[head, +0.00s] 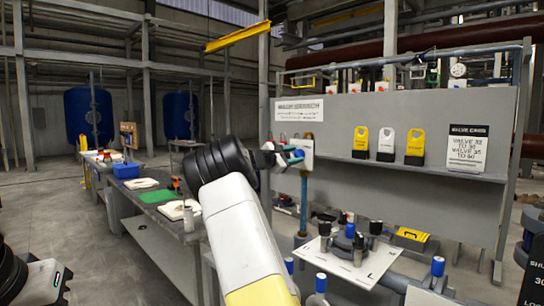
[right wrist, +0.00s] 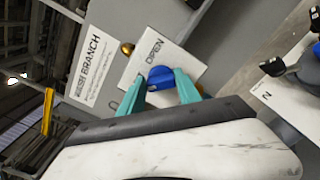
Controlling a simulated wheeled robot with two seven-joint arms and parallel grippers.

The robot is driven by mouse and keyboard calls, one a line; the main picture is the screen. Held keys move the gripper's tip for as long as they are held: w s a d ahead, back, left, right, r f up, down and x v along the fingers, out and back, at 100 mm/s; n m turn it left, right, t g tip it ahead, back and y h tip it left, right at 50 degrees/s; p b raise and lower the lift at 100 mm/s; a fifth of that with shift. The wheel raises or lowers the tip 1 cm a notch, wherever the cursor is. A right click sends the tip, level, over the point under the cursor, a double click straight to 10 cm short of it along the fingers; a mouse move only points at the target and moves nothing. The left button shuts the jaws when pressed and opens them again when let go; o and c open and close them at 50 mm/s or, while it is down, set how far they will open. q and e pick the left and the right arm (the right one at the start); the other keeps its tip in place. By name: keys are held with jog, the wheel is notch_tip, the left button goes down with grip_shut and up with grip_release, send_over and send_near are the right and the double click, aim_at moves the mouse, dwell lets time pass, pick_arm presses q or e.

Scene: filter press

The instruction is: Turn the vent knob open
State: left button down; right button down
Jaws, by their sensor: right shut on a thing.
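The blue vent knob (right wrist: 160,73) sits on a white plate (right wrist: 137,62) marked OPEN, fixed to the grey panel. My right gripper (right wrist: 163,88) has its teal fingers on either side of the knob and is shut on it. The fingers and wrist hide part of the knob and the lower plate. In the head view my right gripper (head: 291,155) reaches the plate (head: 303,148) at the panel's left end; the knob is hardly visible there. The knob's exact angle is hard to tell. My left gripper is out of view.
The grey panel (head: 345,112) carries a shelf with yellow and white tags (head: 387,143) and a valve card (head: 467,147). A workbench (head: 163,225) with a blue bin (head: 126,170) stands left.

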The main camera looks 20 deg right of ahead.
dwell(0.3)
jog(key=m, duration=0.5)
jog(key=shift+s+f, duration=0.1)
jog(key=shift+f, duration=0.05)
jog(key=m, duration=0.4)
jog(key=shift+f+m, duration=0.15)
jog(key=shift+m, duration=0.15)
jog(key=m, duration=0.4)
jog(key=shift+f, duration=0.15)
jog(key=shift+f+m, duration=0.15)
jog(key=shift+m, duration=1.95)
jog(key=c, duration=0.8)
grip_release()
jog(key=shift+c, duration=0.2)
